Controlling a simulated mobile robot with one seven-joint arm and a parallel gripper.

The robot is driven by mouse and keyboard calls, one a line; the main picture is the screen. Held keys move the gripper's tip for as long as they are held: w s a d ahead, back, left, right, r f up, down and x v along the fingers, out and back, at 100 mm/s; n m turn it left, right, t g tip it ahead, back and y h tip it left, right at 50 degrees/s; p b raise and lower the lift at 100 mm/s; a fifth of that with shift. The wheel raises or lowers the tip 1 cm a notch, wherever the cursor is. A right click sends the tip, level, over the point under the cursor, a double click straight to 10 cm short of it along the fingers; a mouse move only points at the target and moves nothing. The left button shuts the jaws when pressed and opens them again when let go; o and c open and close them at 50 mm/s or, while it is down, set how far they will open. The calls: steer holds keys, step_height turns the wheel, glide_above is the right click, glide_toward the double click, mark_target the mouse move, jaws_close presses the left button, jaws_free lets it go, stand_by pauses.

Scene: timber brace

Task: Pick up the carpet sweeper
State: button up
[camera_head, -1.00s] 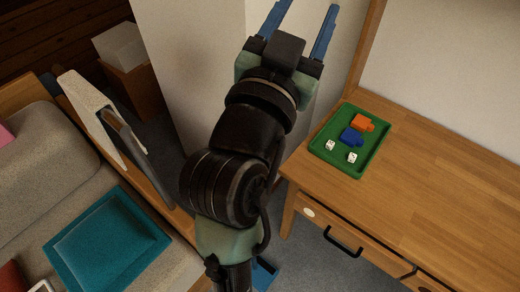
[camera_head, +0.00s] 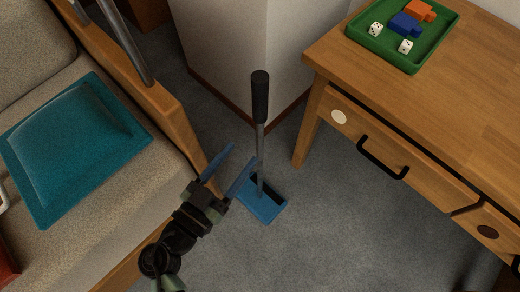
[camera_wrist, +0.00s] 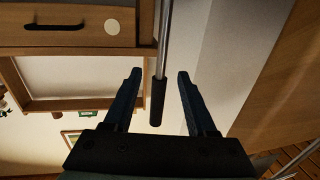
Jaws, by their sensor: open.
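The carpet sweeper (camera_head: 259,140) stands upright on the grey floor between the sofa and the desk. It has a blue head, a thin metal pole and a black grip at the top. My gripper (camera_head: 231,162) is open, low and just left of the pole, with its blue fingers pointing up and right toward it. In the wrist view the sweeper's pole and black grip (camera_wrist: 158,100) show between the two open fingers of my gripper (camera_wrist: 157,75). The fingers do not appear to touch the pole.
A wooden desk (camera_head: 440,110) with black-handled drawers stands on the right, with a green tray (camera_head: 412,62) on top. A sofa (camera_head: 175,190) with a teal cushion (camera_head: 75,145) is on the left. A pale wall corner (camera_head: 225,50) is behind the sweeper. Carpet is clear in front.

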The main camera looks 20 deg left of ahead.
steer(key=w+d+b, duration=0.1)
steer(key=w, duration=1.1)
steer(key=shift+d+f, duration=0.35)
steer(key=shift+f, duration=0.1)
steer(key=shift+w, duration=0.1)
jaws_close()
steer(key=shift+r, duration=0.2)
